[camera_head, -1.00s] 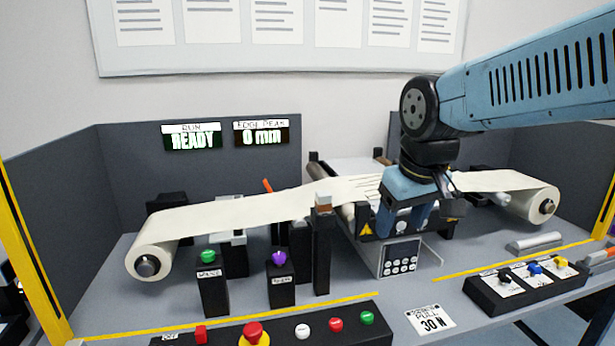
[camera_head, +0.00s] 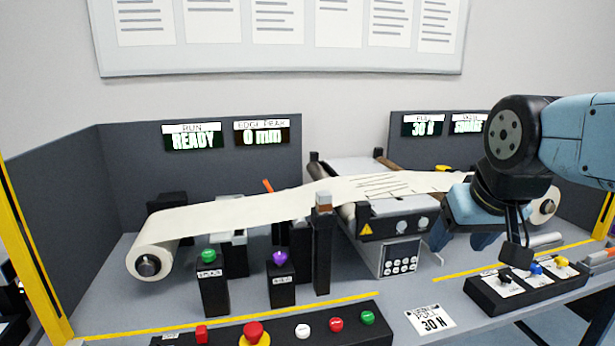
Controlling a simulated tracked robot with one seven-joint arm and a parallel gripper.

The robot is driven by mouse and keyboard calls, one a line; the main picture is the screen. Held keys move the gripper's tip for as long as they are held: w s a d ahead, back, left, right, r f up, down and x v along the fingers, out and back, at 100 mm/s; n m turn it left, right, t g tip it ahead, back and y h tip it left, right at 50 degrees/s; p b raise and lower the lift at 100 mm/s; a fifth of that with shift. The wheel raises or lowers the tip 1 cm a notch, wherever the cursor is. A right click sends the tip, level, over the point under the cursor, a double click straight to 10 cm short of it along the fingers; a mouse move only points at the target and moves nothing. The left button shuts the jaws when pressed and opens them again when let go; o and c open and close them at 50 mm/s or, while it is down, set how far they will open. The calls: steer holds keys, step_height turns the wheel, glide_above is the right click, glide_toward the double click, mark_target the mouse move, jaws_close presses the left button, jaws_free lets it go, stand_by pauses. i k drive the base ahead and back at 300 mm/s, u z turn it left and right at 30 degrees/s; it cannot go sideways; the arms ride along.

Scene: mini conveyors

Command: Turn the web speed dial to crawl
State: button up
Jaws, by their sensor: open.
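A black control box (camera_head: 490,303) at the front right carries three dials in a row. The black dial (camera_head: 505,277) is on the left, the blue dial (camera_head: 536,268) in the middle and the yellow dial (camera_head: 561,262) on the right. Their labels and settings are too small to read, so I cannot tell which is the web speed dial. My gripper (camera_head: 462,244) is open and empty, fingers down, above and left of the box in the picture. A dark part of my arm hangs close to the black dial and may cover part of the box.
The pale web (camera_head: 235,213) runs across the bench between two rolls. A keypad unit (camera_head: 399,262) stands left of my gripper. A "30 N" card (camera_head: 430,320) lies left of the dial box. Red, white and green buttons, with a red mushroom button (camera_head: 253,334), line the front left.

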mark_target(505, 278)
steer(key=z, duration=0.75)
